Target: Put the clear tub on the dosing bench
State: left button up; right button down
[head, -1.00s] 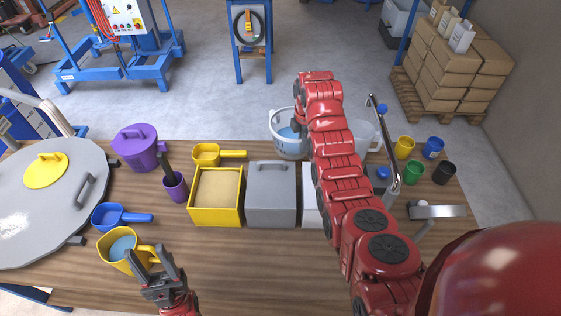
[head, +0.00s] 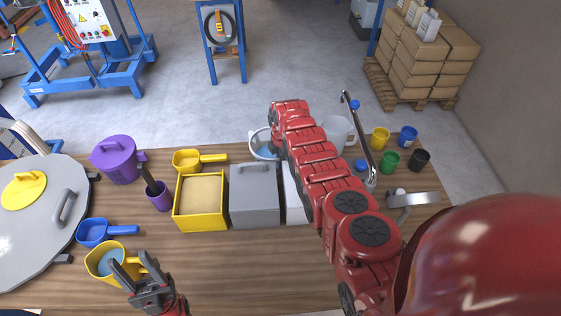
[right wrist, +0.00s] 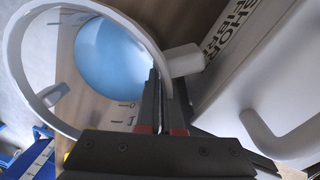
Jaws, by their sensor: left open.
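The clear tub (head: 264,147) with a pale rim and blue contents is at the far edge of the wooden bench (head: 225,275), partly behind my right arm. Whether its base rests on the bench cannot be told. In the right wrist view the clear tub (right wrist: 20,60) fills the left side, and my right gripper (right wrist: 160,85) is shut on its wall near a side lug. The right fingertips are hidden in the head view. My left gripper (head: 133,272) is open and empty, beside the yellow jug (head: 103,262) at the near left.
A grey lidded box (head: 254,205) and a yellow sand box (head: 200,218) stand nearby. A clear pitcher (head: 338,133) and metal lever (head: 357,135) are right of the arm. The near middle bench is clear.

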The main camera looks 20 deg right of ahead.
jog(key=shift+f, duration=0.15)
jog(key=c, duration=1.3)
grip_release()
jog(key=shift+c, duration=0.2)
